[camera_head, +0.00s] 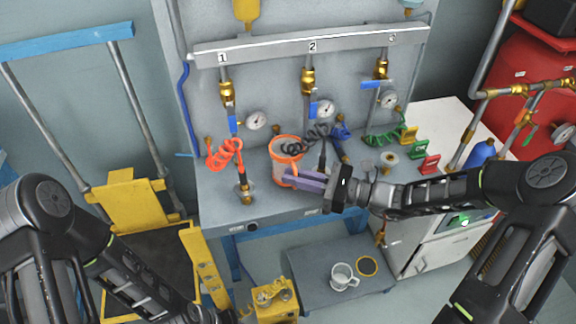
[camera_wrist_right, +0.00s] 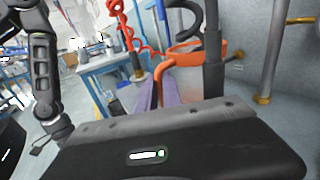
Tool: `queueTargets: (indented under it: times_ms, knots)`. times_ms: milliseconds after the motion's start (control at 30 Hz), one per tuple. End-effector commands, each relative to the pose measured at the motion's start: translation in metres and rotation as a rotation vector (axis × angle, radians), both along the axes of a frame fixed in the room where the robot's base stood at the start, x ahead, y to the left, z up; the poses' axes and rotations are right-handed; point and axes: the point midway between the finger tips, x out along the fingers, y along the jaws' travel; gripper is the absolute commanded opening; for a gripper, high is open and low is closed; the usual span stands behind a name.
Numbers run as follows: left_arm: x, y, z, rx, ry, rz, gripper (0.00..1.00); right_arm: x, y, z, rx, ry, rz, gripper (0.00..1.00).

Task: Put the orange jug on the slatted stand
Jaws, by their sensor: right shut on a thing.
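The orange jug (camera_head: 286,148), pale-bodied with an orange rim, is at the front of the grey bench in the head view. My right gripper (camera_head: 303,179) reaches it from the right, its purple fingers across the jug's lower front. In the right wrist view, the orange handle (camera_wrist_right: 158,82) is between the purple fingers, and the gripper is shut on it. I cannot tell whether the jug's base touches the bench. My left arm comes in at lower left; its jaws are not clear. I cannot surely pick out the slatted stand.
An orange coiled hose (camera_head: 226,153) hangs left of the jug, and a dark coiled hose (camera_head: 303,138) hangs behind it. A low grey table (camera_head: 312,290) below holds a clear mug (camera_head: 343,277). A yellow and black frame (camera_head: 130,200) stands at left.

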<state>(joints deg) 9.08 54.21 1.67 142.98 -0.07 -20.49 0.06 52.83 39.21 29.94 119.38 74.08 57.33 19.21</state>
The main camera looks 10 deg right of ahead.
Motion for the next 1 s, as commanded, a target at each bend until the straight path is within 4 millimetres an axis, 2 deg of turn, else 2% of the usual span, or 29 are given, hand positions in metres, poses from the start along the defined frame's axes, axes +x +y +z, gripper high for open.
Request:
queueTargets:
  times_ms: [433, 667, 767, 867, 1000]
  knots:
    - [0.0, 0.0, 0.0, 0.0, 0.0, 0.0, 0.31, 0.0, 0.0, 0.003, 0.0, -0.001, 0.0, 0.0]
    - [0.0, 0.0, 0.002, 0.0, 0.0, 0.0, 0.31, 0.0, 0.0, 0.018, -0.001, -0.003, 0.0, 0.0]
    - [0.0, 0.0, 0.003, 0.0, 0.0, 0.0, 0.31, 0.0, 0.0, 0.034, -0.002, -0.004, 0.001, 0.0]
    - [0.0, 0.0, 0.005, 0.0, 0.0, 0.0, 0.31, 0.0, 0.0, 0.058, -0.006, -0.006, 0.001, 0.0]
    - [0.0, 0.0, 0.009, 0.0, 0.001, 0.0, 0.31, 0.0, 0.0, 0.104, -0.007, -0.009, 0.0, 0.0]
